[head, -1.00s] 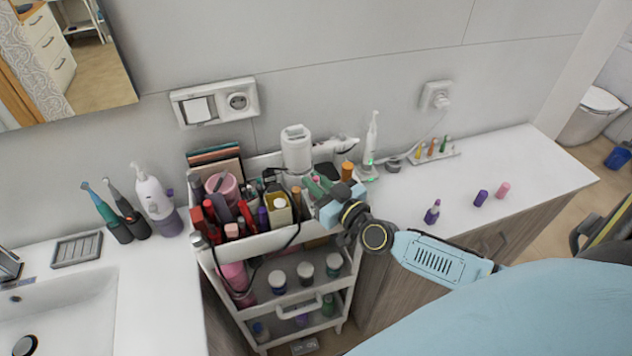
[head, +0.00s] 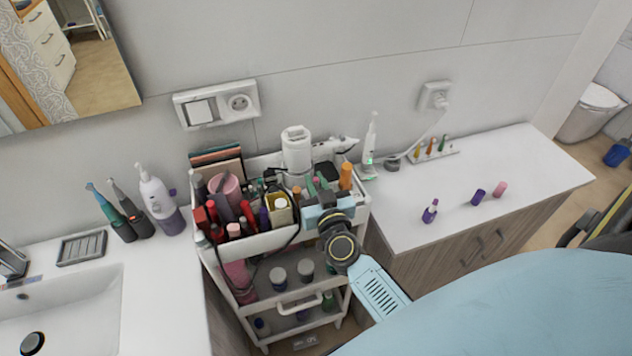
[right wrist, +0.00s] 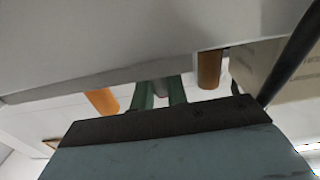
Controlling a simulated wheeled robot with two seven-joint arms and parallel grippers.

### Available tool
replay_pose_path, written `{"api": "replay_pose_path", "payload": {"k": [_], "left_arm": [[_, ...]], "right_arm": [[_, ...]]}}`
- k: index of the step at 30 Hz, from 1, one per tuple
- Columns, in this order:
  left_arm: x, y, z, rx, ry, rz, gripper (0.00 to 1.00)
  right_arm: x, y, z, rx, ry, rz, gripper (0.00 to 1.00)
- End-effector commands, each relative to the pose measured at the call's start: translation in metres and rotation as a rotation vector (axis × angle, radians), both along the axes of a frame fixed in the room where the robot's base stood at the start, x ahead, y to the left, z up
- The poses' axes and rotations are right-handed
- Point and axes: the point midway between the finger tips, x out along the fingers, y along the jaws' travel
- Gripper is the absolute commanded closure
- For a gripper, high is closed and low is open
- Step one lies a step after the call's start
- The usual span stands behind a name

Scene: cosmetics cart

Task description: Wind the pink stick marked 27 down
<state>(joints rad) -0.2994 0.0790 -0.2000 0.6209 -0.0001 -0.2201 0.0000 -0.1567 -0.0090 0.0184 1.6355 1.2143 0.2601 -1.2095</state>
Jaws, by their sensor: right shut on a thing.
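My right gripper (head: 316,186) is over the right part of the cart's top tray, with its green fingers closed together. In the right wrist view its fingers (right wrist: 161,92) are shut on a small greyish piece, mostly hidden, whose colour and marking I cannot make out. No number 27 is readable anywhere. A small pink piece (head: 500,188) lies on the right counter, apart from the gripper; I cannot tell if it is a stick or a cap. My left gripper is not in view.
The cart (head: 262,243) is crowded with bottles and tubes. An orange tube (head: 346,176) stands close right of the gripper. A purple piece (head: 478,197) and a purple stick (head: 430,211) are on the right counter (head: 540,180), which has free room.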

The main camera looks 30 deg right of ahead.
Motion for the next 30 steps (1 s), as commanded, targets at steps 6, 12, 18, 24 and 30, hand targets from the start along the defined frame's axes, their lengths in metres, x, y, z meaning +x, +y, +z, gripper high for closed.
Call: {"api": "replay_pose_path", "payload": {"k": [6,12,18,24,30], "left_arm": [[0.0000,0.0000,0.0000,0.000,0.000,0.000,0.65],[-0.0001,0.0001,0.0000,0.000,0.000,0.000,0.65],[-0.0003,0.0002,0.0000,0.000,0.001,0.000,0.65],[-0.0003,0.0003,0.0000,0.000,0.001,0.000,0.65],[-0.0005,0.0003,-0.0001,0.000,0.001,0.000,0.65]], "right_arm": [[0.0002,0.0003,0.0000,0.002,0.000,-0.076,1.00],[0.0001,-0.0002,0.0001,0.000,0.000,-0.107,1.00],[0.0002,-0.0006,0.0002,-0.001,-0.001,-0.113,1.00],[0.0002,-0.0006,0.0004,0.000,-0.001,-0.113,1.00],[0.0002,-0.0005,0.0004,0.000,-0.001,-0.112,0.65]]}}
